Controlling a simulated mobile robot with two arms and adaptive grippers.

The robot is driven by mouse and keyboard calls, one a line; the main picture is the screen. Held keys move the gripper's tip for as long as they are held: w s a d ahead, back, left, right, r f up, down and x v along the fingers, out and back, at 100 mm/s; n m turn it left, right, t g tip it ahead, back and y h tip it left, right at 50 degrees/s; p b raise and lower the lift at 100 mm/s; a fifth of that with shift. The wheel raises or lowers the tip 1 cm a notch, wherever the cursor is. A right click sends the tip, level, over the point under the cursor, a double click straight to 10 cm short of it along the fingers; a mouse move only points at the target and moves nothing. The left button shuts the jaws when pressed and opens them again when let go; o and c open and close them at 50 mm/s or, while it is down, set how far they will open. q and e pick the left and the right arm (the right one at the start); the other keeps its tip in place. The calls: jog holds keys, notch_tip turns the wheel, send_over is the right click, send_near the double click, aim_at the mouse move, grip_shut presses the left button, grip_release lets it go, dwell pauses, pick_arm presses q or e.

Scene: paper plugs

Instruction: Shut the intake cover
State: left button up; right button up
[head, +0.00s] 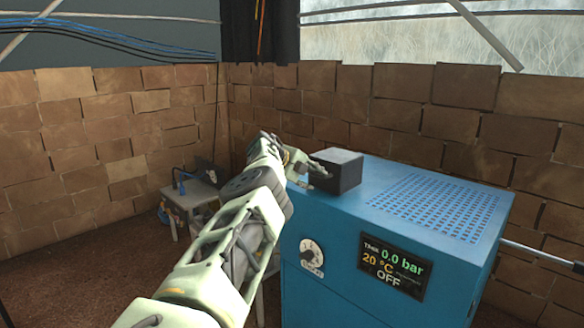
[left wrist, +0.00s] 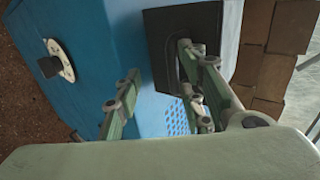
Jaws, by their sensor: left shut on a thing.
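A blue machine (head: 345,240) stands at the centre right of the head view, with a dark block-like part, which I take for the intake cover (head: 347,172), on the left of its top. My left gripper (head: 318,172) reaches this part from the left and is shut on it. In the left wrist view, the dark square cover (left wrist: 160,35) shows at the top, with the left gripper's fingers (left wrist: 158,82) spread on either side of its near edge. The exact contact and the hinge are hidden. My right gripper is not in view.
The machine's front bears a round dial (head: 312,256) and a display (head: 391,267) reading 0.0 bar, 20 °C and OFF. A perforated grille (head: 435,207) covers its top right. A small table (head: 195,196) stands behind to the left. A brick wall (head: 420,120) closes the back.

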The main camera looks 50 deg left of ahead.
pick_arm(q)
jog(key=v, duration=1.2)
jog(key=shift+f, duration=0.1)
